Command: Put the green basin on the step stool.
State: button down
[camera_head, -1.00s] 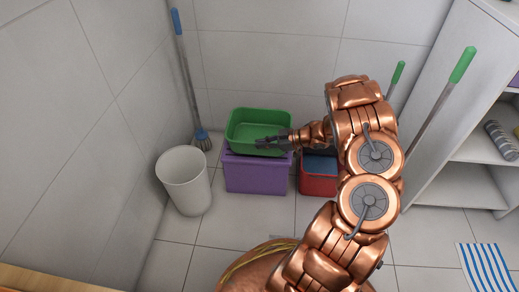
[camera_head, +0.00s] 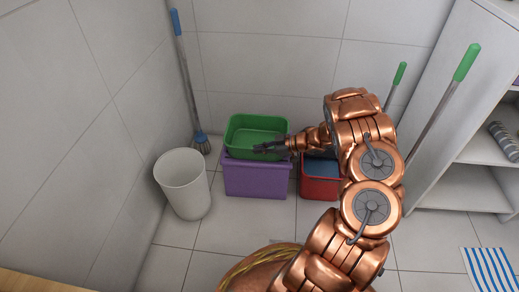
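The green basin (camera_head: 245,124) sits upright on top of a purple box (camera_head: 255,180) by the back wall. My gripper (camera_head: 259,148) reaches in from the right, with its dark fingers at the basin's front right side, overlapping its rim in the picture. I cannot tell whether the fingers touch the rim or how far apart they are. I cannot clearly make out a step stool. A red, box-like thing (camera_head: 319,188) with a blue top stands right of the purple box, partly hidden by my arm.
A white bin (camera_head: 184,185) stands left of the purple box, with a blue-handled broom (camera_head: 187,80) behind it. Green-handled poles (camera_head: 440,100) lean by white shelves (camera_head: 465,185) at right. A woven basket (camera_head: 250,270) is at the bottom. A striped mat (camera_head: 488,270) lies lower right.

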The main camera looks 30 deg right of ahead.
jog(key=c, duration=1.3)
grip_release()
